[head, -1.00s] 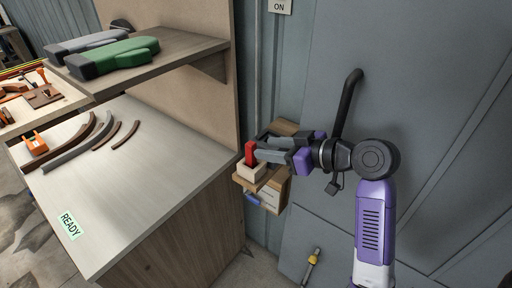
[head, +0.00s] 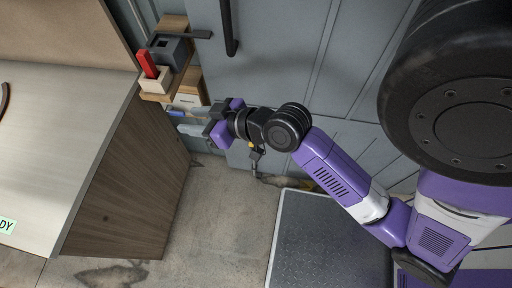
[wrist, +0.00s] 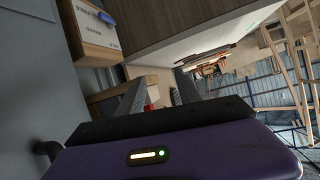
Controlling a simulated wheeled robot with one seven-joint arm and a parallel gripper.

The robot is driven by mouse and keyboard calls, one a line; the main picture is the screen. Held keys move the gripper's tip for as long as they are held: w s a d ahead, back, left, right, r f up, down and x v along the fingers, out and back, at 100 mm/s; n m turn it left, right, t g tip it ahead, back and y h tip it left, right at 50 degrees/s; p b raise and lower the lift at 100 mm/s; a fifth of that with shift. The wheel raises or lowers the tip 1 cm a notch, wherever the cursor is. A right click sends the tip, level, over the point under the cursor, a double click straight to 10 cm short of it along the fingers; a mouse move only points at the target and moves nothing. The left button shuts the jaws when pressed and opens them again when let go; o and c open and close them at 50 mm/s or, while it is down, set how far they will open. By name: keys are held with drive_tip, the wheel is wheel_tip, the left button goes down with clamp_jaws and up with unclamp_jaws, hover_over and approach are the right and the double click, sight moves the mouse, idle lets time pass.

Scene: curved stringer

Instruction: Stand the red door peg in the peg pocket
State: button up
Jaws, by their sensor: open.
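The red door peg (head: 148,64) stands in a small pale wooden pocket block (head: 155,82) on a wooden wall shelf. Its lower end is hidden inside the block, and its top leans left in the head view. My gripper (head: 212,118) is open and empty, apart from the peg, below and to the right of it in the head view. In the wrist view, my gripper (wrist: 160,80) shows two spread fingers. A small bit of the red peg (wrist: 149,107) shows beyond them, mostly hidden by the left finger.
A dark grey holder (head: 170,50) stands beside the pocket block on the shelf. The workbench (head: 60,130) is at left, and a black door handle (head: 228,30) is above. Open floor lies below my gripper.

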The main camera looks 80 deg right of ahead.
drive_tip(key=s+a+r+n+t+y, duration=0.1)
drive_tip(key=s+a, duration=0.5)
drive_tip(key=s, duration=0.3)
drive_tip(key=s+a+r+n+t+y, duration=0.1)
drive_tip(key=s+a+n, duration=0.1)
drive_tip(key=s+a, duration=0.5)
drive_tip(key=shift+v, duration=1)
